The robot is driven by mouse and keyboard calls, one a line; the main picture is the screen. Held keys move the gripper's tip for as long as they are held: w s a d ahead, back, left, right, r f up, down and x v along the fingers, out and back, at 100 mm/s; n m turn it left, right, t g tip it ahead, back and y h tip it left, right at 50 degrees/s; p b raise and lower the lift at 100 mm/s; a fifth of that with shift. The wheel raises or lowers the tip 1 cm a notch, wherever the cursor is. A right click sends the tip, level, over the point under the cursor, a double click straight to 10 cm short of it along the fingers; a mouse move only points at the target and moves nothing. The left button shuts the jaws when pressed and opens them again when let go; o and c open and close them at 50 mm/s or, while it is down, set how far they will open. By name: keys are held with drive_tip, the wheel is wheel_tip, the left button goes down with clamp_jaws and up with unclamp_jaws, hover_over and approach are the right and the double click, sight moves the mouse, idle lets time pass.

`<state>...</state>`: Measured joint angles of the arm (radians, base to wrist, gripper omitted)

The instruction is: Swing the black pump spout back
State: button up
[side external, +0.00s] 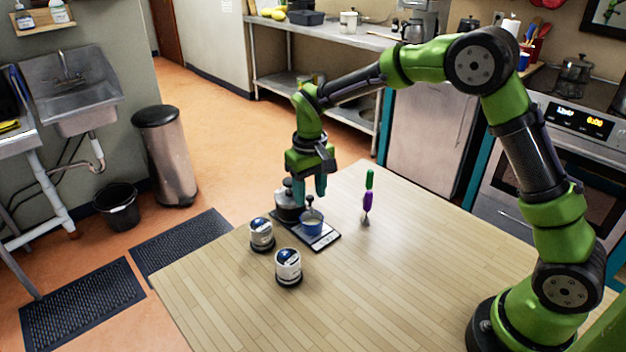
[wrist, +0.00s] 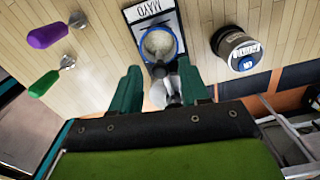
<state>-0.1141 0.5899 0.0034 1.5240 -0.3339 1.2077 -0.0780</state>
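A pump dispenser (side external: 287,208) with a dark body stands at the back of a black tray (side external: 325,241); its body shows partly between my fingers in the wrist view (wrist: 172,92). A small black part, apparently the pump spout (side external: 310,200), sits over a blue-rimmed cup (side external: 311,224) with pale contents. That cup is in front of the dispenser, and shows in the wrist view (wrist: 162,44). My gripper (side external: 308,187) points down just above the dispenser. Its green fingers are apart in the wrist view (wrist: 160,86), nothing visibly clamped. Whether they touch the spout is unclear.
Two labelled jars (side external: 288,266) (side external: 262,235) stand near the tray. Green- and purple-handled utensils (side external: 368,203) are on its other side. The tray front reads MAYO (wrist: 152,17). The front of the wooden table (side external: 380,290) is clear.

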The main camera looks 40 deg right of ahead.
clamp_jaws()
idle(0.3)
drive_tip(key=n, duration=0.1)
drive_tip(key=d+n, duration=0.2)
drive_tip(key=n, duration=0.1)
drive_tip(key=shift+w+d, duration=0.25)
drive_tip(key=w+d+n, duration=0.4)
drive_tip(key=n, duration=0.7)
drive_tip(key=shift+w+d, duration=0.15)
drive_tip(key=shift+w, duration=0.2)
drive_tip(key=shift+r, duration=0.1)
